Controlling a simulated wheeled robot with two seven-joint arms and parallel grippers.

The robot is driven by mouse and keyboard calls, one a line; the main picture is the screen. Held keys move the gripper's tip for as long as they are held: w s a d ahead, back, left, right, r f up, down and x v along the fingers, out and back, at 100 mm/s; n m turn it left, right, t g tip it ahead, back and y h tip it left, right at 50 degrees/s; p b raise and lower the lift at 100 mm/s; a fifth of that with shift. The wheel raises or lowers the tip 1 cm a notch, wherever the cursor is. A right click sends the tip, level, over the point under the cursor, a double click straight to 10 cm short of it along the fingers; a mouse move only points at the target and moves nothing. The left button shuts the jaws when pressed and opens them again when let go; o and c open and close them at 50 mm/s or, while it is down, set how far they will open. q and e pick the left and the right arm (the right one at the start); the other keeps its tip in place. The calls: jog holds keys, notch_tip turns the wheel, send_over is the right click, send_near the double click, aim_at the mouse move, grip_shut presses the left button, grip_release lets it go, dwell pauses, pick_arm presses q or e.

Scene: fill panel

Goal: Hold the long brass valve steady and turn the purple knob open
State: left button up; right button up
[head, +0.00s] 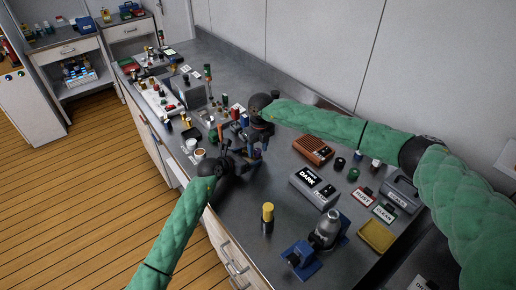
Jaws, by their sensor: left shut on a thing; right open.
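My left gripper (254,155) is low over the bench's front half, at the end of the green arm from the lower left. Its jaws are shut on what seems to be the long brass valve, which is too small and covered to make out. My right gripper (245,133) is open, just behind and above the left one, and the two nearly overlap in the picture. I cannot pick out the purple knob; the grippers cover that spot. I cannot tell whether the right fingers touch anything.
Control panels with several knobs (165,100) fill the bench's far left. A grey box marked DARK (315,188), an orange-brown box (313,150), a yellow-topped cylinder (267,217) and a blue vise-like fixture (302,260) stand to the right. The wall (320,50) bounds the back.

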pick_arm(q)
jog(key=shift+d, duration=0.1)
pick_arm(e)
notch_tip(320, 180, up, 12)
jog(key=shift+w+d, duration=0.25)
jog(key=shift+d, duration=0.05)
dwell(0.3)
pick_arm(q)
jog(key=o, duration=1)
jog(key=shift+o, duration=0.2)
jog(key=shift+s, duration=0.1)
